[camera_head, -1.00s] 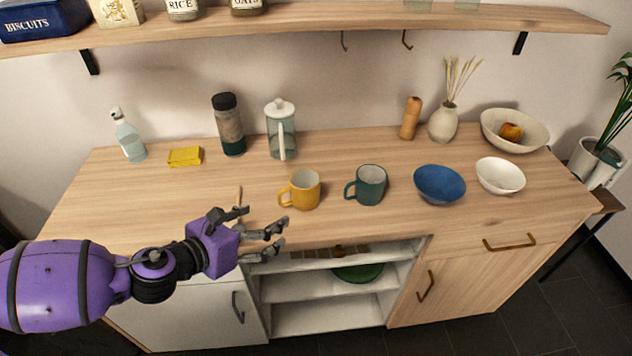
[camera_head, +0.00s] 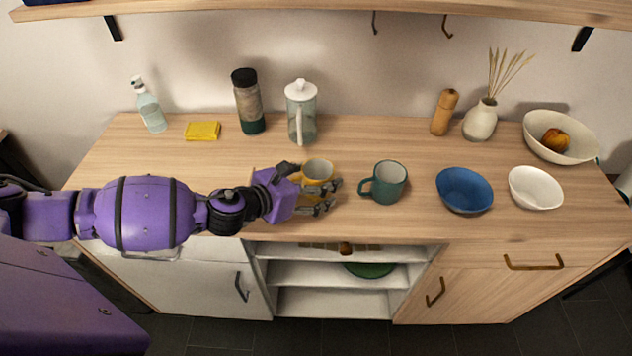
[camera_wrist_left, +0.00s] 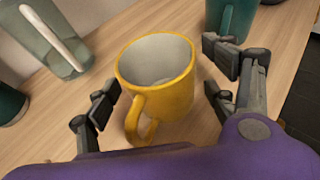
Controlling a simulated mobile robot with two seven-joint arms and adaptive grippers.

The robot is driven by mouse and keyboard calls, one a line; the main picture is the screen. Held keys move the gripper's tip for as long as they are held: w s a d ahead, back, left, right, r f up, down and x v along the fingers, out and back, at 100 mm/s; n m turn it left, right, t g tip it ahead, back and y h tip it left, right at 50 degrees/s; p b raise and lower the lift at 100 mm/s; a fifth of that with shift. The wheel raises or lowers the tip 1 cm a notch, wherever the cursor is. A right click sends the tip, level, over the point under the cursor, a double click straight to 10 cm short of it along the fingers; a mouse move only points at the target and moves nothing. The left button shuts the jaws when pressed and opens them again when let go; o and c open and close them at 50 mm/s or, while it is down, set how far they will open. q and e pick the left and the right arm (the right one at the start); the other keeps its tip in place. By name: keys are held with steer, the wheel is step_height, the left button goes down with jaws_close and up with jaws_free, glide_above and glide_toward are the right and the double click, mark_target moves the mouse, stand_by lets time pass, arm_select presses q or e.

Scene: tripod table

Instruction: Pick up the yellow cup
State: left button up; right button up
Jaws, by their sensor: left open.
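The yellow cup (camera_head: 318,171) stands upright on the wooden counter, partly hidden by my left gripper in the head view. In the left wrist view the yellow cup (camera_wrist_left: 165,93) is between the open fingers, with its handle toward my palm. My left gripper (camera_head: 322,192) is open around the cup's near side; it also shows in the left wrist view (camera_wrist_left: 165,85). One finger is on each side of the cup, and I see gaps between the fingers and the cup. My right gripper is in none of the frames.
A green mug (camera_head: 384,183) stands close to the right of the cup. A glass pitcher (camera_head: 301,115) and a dark-lidded jar (camera_head: 248,103) stand behind. A blue bowl (camera_head: 465,190) and a white bowl (camera_head: 536,188) are farther right. The counter's front edge is just below my gripper.

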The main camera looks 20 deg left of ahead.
arm_select(q)
steer(key=shift+w+d+f, duration=0.2)
steer(key=shift+w+f, duration=0.05)
steer(key=shift+w, duration=0.15)
arm_select(e)
steer(key=shift+w+r, duration=0.2)
steer(key=shift+w, duration=0.15)
arm_select(q)
steer(key=c, duration=1.5)
steer(key=shift+o, duration=0.2)
arm_select(e)
steer(key=shift+s+d+f, duration=0.1)
steer(key=shift+s+f, duration=0.05)
steer(key=shift+s, duration=0.05)
arm_select(q)
steer(key=shift+r, duration=0.1)
